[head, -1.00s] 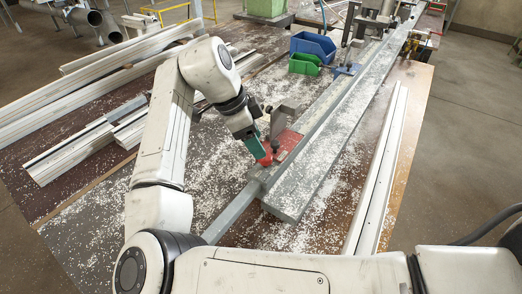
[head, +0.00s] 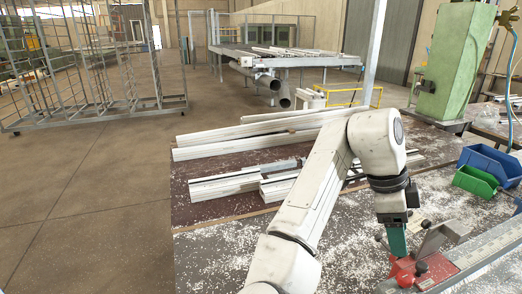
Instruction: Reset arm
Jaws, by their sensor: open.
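My arm reaches over the bench from the lower middle of the head view, bent at the elbow. My gripper (head: 396,240) points down just above the red clamp (head: 424,272). Its jaws are open, with one green finger showing clearly. The clamp has a grey metal lever plate (head: 436,240) and dark knobs, and sits beside the grey rail (head: 490,247). I cannot tell whether the finger touches the clamp.
White profiles (head: 245,145) lie stacked on the bench behind my arm. A blue bin (head: 489,162) and a green bin (head: 475,181) stand at right, near a green machine column (head: 455,65). White chips cover the bench. Open floor (head: 90,190) lies at left.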

